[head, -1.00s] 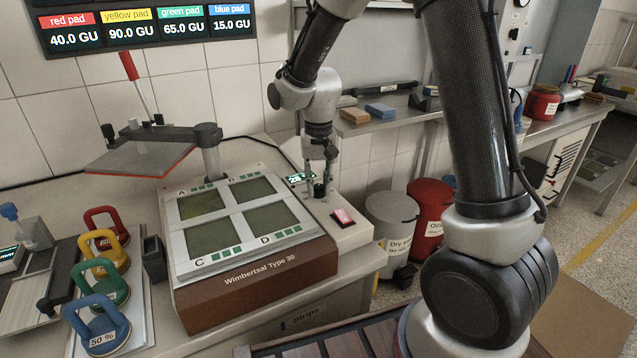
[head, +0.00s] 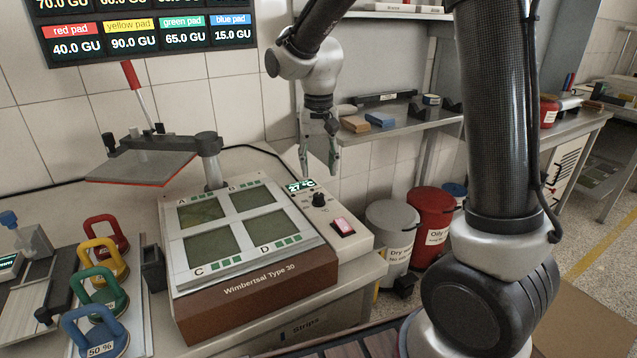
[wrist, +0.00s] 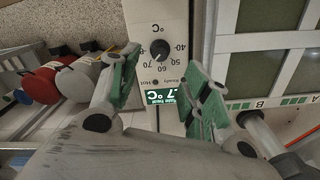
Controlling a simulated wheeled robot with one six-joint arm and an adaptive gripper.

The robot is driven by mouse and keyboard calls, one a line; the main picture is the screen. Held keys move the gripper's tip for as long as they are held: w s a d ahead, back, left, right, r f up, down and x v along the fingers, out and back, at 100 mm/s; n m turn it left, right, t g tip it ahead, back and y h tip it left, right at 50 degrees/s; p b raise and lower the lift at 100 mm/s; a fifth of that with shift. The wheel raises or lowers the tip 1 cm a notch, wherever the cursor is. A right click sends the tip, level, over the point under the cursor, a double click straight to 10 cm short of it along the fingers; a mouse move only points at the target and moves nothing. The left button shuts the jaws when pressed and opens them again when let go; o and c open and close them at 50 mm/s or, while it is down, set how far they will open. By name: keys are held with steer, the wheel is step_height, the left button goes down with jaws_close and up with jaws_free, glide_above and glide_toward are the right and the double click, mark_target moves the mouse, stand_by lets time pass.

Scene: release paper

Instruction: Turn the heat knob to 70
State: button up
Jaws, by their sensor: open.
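The black heat knob (head: 319,199) stands on the pale control panel at the right of the brown Wimbertsal machine. In the wrist view the knob (wrist: 160,50) has a numbered scale around it, seen upside down. A pale pointer mark shows toward its lower left; I cannot tell its exact setting. A lit display (head: 300,186) beside the knob reads about 27 °C. My gripper (head: 320,166) is open and empty, above and behind the knob and apart from it. In the wrist view its green fingers (wrist: 160,78) are spread to either side below the knob.
A red-lit switch (head: 343,227) sits in front of the knob. The pad plate (head: 230,232) lies left of it. Grey (head: 391,226) and red (head: 432,213) bins stand to the right. A shelf with blocks (head: 380,119) is behind my gripper.

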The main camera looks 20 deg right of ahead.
step_height(320, 180, up, 4)
stand_by(0.6)
steer(key=s+d+r+t, duration=0.1)
steer(key=s+d+r, duration=0.1)
steer(key=s+d, duration=0.3)
steer(key=s+d+r+n+t, duration=0.1)
steer(key=s+d, duration=0.4)
steer(key=s, duration=0.6)
steer(key=s+d+r+n+t, duration=0.1)
steer(key=s+d+r+t, duration=0.1)
steer(key=s+d, duration=0.3)
steer(key=s+r, duration=0.1)
steer(key=s, duration=0.2)
